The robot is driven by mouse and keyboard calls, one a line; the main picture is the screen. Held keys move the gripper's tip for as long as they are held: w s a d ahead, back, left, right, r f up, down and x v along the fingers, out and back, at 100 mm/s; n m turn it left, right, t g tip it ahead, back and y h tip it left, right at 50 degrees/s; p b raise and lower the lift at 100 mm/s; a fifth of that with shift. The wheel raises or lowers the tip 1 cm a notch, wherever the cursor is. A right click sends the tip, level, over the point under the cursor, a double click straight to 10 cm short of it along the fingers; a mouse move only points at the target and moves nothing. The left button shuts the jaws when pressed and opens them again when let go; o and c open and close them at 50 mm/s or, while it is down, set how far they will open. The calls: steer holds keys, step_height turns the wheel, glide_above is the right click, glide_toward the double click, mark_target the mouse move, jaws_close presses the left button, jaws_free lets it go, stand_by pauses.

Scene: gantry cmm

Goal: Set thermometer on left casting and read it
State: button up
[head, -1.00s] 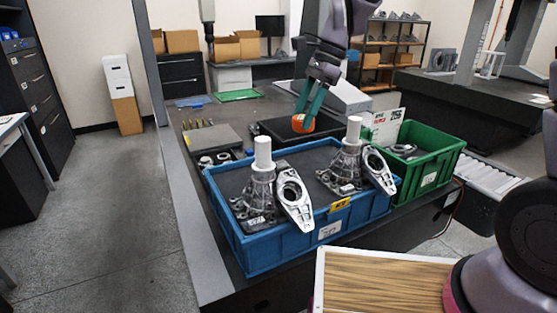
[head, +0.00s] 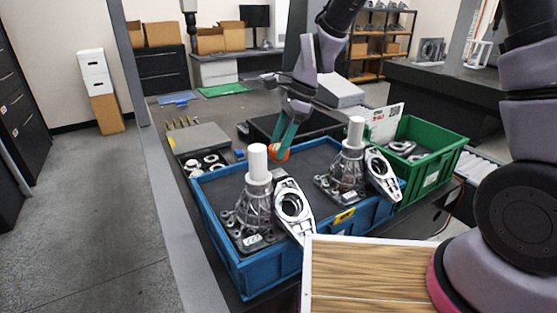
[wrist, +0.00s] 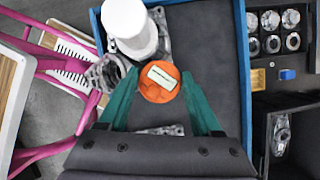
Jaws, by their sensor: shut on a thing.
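My gripper (head: 282,146) is shut on the orange thermometer (head: 280,154) and holds it above the blue crate (head: 272,269), behind and right of the left casting (head: 252,211). In the wrist view the thermometer (wrist: 160,82) is a round orange disc between the green fingers, its pale display facing the camera; the reading is not legible. The left casting is grey metal with an upright white cylinder (head: 257,161) on top. The white cylinder (wrist: 130,27) stands above and left of the thermometer in the wrist view. A similar right casting (head: 347,172) stands in the same crate.
Flat grey arms (head: 292,208) lean beside each casting. A green crate (head: 437,165) with a sign adjoins on the right. A tray of metal rings (head: 205,164) lies behind left. The crate floor between the castings is partly bare.

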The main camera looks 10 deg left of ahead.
steer(key=shift+f, duration=2.25)
steer(key=shift+f, duration=0.15)
steer(key=o, duration=1.4)
steer(key=v, duration=1.3)
steer(key=s+d+r+n+t, duration=0.1)
steer(key=d+r+n+t, duration=0.4)
steer(key=d+r, duration=0.85)
steer(key=s+d+r+n+t, duration=0.1)
steer(key=s+d, duration=0.2)
steer(key=d, duration=0.1)
steer(key=s+d+r+n+t+h, duration=0.1)
steer(key=s+d+r, duration=0.1)
steer(key=d, duration=0.3)
steer(key=s+d+r+n+t+h, duration=0.1)
steer(key=s+d+n+t, duration=0.1)
steer(key=s+d, duration=0.2)
steer(key=shift+d+r, duration=0.3)
steer(key=shift+d, duration=0.25)
